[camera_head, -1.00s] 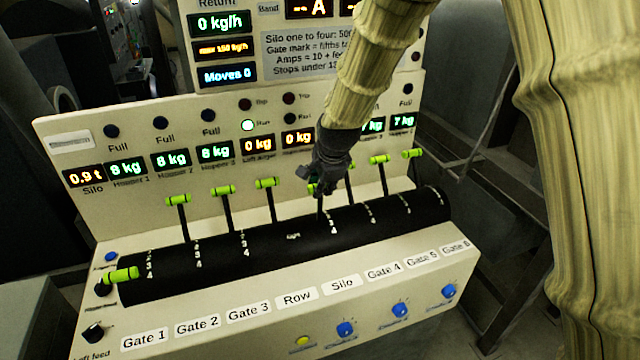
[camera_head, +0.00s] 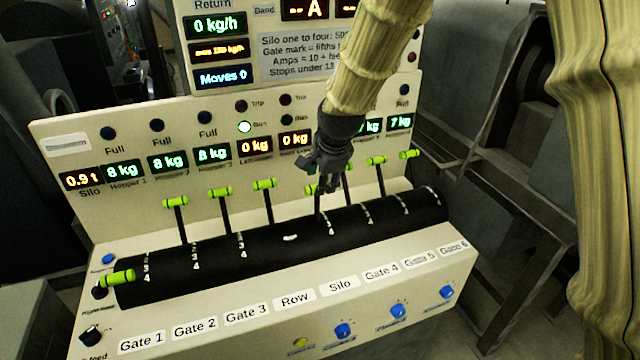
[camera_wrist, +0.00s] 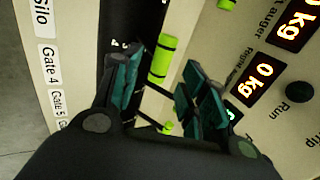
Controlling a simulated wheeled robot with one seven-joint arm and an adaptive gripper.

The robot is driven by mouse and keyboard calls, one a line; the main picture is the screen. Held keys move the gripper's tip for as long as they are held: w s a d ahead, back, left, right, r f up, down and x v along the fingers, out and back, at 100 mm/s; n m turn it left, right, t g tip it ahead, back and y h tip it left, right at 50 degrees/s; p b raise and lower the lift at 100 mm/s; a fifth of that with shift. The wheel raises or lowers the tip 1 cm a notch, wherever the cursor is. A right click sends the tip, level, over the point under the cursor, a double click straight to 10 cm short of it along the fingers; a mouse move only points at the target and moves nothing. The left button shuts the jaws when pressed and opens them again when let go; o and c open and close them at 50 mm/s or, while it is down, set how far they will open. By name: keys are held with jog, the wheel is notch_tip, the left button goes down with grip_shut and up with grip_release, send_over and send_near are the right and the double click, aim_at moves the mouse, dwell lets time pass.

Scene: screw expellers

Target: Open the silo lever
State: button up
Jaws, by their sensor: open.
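The silo lever's lime-green handle (camera_head: 312,190) stands upright on its black stem behind the black drum, in line with the Silo label, partly covered by my gripper. My gripper (camera_head: 327,182) points down at it from above. In the wrist view, my gripper's two teal-padded fingers (camera_wrist: 158,84) are spread, with the green silo handle (camera_wrist: 163,60) in the gap between them. The fingers do not look closed on it, and I cannot tell whether they touch it.
Neighbouring upright levers are close: Row (camera_head: 264,184) to the left and Gate 5 (camera_head: 376,160) to the right, with Gate 4's handle mostly hidden behind my gripper. The Gate 1 lever (camera_head: 117,278) is tilted forward. The display panel (camera_head: 165,135) rises behind.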

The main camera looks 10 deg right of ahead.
jog(key=v, duration=0.7)
jog(key=shift+r, duration=0.3)
